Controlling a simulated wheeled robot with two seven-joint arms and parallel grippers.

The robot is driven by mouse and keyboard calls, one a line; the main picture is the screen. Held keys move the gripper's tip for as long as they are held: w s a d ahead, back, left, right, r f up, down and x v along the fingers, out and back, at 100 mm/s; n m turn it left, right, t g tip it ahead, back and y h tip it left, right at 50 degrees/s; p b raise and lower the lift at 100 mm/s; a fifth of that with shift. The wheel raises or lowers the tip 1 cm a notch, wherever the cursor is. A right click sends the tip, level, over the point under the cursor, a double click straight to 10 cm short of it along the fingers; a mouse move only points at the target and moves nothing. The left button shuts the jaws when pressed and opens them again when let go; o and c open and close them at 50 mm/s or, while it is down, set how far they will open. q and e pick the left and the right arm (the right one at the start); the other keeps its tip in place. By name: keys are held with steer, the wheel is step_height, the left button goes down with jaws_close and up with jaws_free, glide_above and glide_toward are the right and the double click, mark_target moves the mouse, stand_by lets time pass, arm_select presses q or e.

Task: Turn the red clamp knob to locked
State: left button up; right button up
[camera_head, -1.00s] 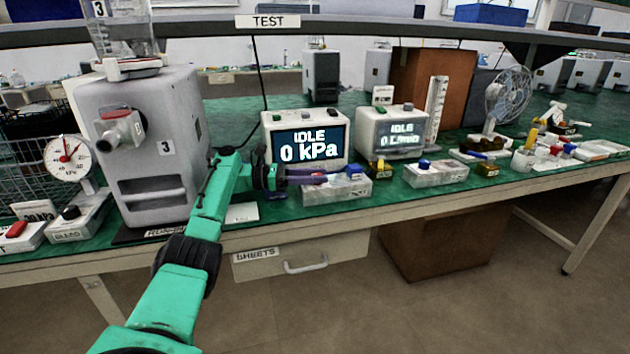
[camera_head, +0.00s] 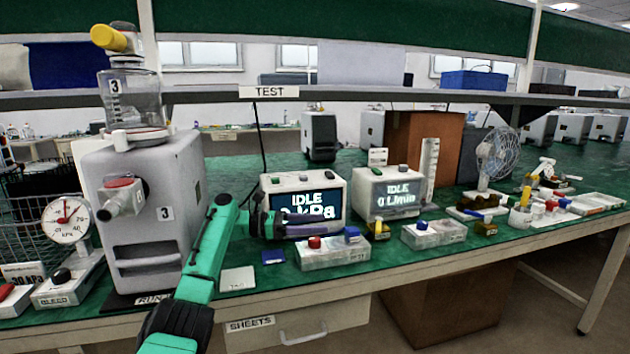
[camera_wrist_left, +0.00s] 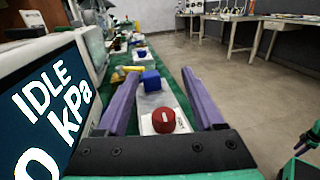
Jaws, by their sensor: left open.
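The red clamp knob (camera_head: 314,242) sits on the left part of a pale block (camera_head: 331,260), with a blue block-shaped part (camera_head: 352,234) to its right. My left gripper (camera_head: 318,229) is open, its purple fingers pointing right, close to the knob. In the left wrist view, the red knob (camera_wrist_left: 163,121) shows a white mark on top and lies between the two open fingers (camera_wrist_left: 157,80) in the picture. The blue part (camera_wrist_left: 151,81) is beyond it. I cannot tell the finger height above the knob.
The "IDLE" kPa display (camera_head: 305,207) stands close behind my left gripper. A grey pump unit (camera_head: 150,225) with its own red-topped valve stands left. A blue pad (camera_head: 273,257) and a white card (camera_head: 237,280) lie near the front edge. Another block (camera_head: 434,234) stands right.

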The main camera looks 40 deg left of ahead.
mark_target(315, 238)
arm_select(q)
step_height(315, 238, up, 15)
steer(key=p, duration=0.2)
steer(key=shift+r+p, duration=0.15)
steer(key=shift+p, duration=0.25)
arm_select(e)
steer(key=s+d+f, duration=0.1)
steer(key=s, duration=0.5)
steer(key=shift+s+d, duration=0.25)
steer(key=shift+s, duration=0.1)
steer(key=shift+f, duration=0.1)
